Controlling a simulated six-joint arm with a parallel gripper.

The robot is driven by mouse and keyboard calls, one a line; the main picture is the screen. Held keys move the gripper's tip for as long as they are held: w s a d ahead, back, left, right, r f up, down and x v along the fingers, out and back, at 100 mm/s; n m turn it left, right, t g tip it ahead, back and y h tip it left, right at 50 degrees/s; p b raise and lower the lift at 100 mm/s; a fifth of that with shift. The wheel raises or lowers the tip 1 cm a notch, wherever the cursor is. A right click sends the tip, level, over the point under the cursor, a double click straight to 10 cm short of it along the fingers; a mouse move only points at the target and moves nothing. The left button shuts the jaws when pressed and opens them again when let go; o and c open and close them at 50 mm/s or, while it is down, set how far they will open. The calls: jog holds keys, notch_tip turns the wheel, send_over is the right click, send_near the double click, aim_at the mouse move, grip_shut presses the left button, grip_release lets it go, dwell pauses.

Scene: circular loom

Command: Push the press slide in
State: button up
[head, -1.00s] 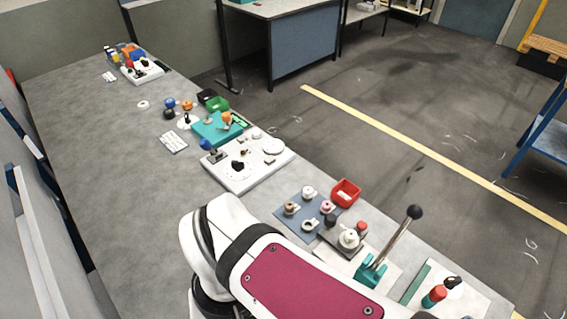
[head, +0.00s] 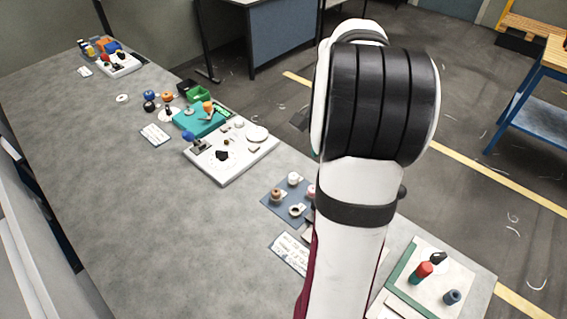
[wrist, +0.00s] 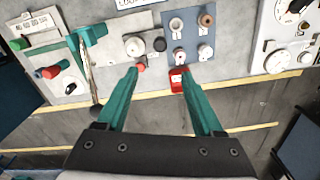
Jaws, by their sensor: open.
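My gripper (wrist: 156,72) shows in the wrist view with its two teal fingers wide apart and nothing between them. It is above the bench's edge area, pointing at the row of fixtures. A lever with a black ball end (wrist: 97,108) rises from a teal bracket (wrist: 91,35) left of my fingers. A white round fixture (wrist: 134,47) with a dark knob beside it sits right of the lever. I cannot tell which part is the press slide. In the head view my arm covers most of the lever station; only the black ball (head: 402,191) shows at its right.
A white board with dials (wrist: 258,62) is at right. A board with red and dark cylinders (head: 455,270) is at front right.

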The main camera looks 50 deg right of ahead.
notch_tip(320, 180, down, 16)
jog(key=shift+r, duration=0.25)
grip_shut()
dwell(1.3)
